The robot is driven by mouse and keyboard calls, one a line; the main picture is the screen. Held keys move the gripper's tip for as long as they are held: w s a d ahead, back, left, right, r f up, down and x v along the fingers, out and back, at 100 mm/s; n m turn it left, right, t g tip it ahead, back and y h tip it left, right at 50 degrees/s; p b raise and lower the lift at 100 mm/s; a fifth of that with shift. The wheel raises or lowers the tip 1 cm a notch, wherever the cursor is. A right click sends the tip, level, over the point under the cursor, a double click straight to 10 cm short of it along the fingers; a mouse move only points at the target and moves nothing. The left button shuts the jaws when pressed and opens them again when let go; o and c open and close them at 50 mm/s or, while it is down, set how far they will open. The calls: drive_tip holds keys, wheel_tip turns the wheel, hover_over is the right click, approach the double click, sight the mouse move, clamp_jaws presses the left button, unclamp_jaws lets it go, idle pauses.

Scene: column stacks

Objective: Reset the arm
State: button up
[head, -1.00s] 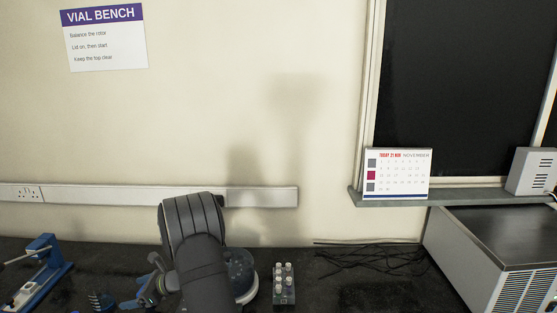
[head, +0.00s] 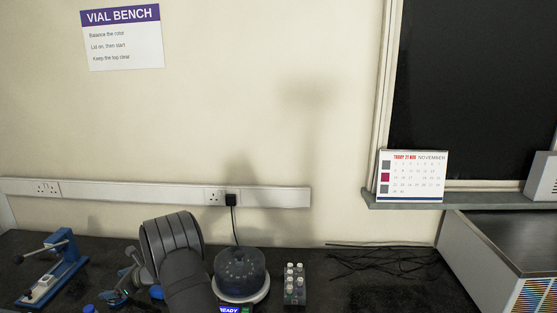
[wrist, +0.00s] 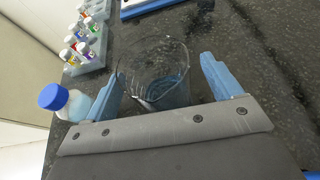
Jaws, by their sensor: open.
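My gripper (wrist: 163,80) is open in the wrist view, its two blue fingers spread apart. A clear glass beaker (wrist: 150,62) shows between and beyond the fingers. I cannot tell whether it touches them. In the head view my dark arm stands in front of the bench, left of a round machine with a dark rotor (head: 240,268) under a clear cover and a lit "READY" display (head: 229,310). The fingers do not show clearly there.
A bottle with a blue cap (wrist: 54,97) stands close by the left finger. A rack of capped vials (head: 294,285) stands right of the machine. A blue clamp stand (head: 62,262) is at the left. Black cables (head: 375,258) lie on the bench at the right.

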drive_tip(key=w+d+r+m+t+h, duration=0.1)
drive_tip(key=w+d+r+m+t, duration=0.1)
drive_tip(key=d, duration=1)
drive_tip(key=w+d+r+m+t+h, duration=0.1)
drive_tip(key=w+d+r+m+t, duration=0.2)
drive_tip(key=d, duration=0.8)
drive_tip(key=w+d+r+m+t+h, duration=0.1)
drive_tip(key=w+d+r+m+t, duration=0.1)
drive_tip(key=d, duration=1)
drive_tip(key=shift+w+d+r+m+t, duration=0.15)
drive_tip(key=shift+w+r+t, duration=0.1)
drive_tip(key=shift+w+r, duration=0.45)
drive_tip(key=shift+w+d+r+m+t, duration=0.15)
drive_tip(key=shift+w+r+t, duration=0.2)
drive_tip(key=shift+r, duration=0.5)
drive_tip(key=d+m+h, duration=0.1)
drive_tip(key=d, duration=0.2)
drive_tip(key=s+d+m+t+h, duration=0.1)
drive_tip(key=d, duration=0.3)
drive_tip(key=d+m+t+h, duration=0.1)
drive_tip(key=d, duration=0.3)
drive_tip(key=shift+s+d+r, duration=0.1)
drive_tip(key=shift+s+r, duration=0.05)
drive_tip(key=shift+s, duration=0.05)
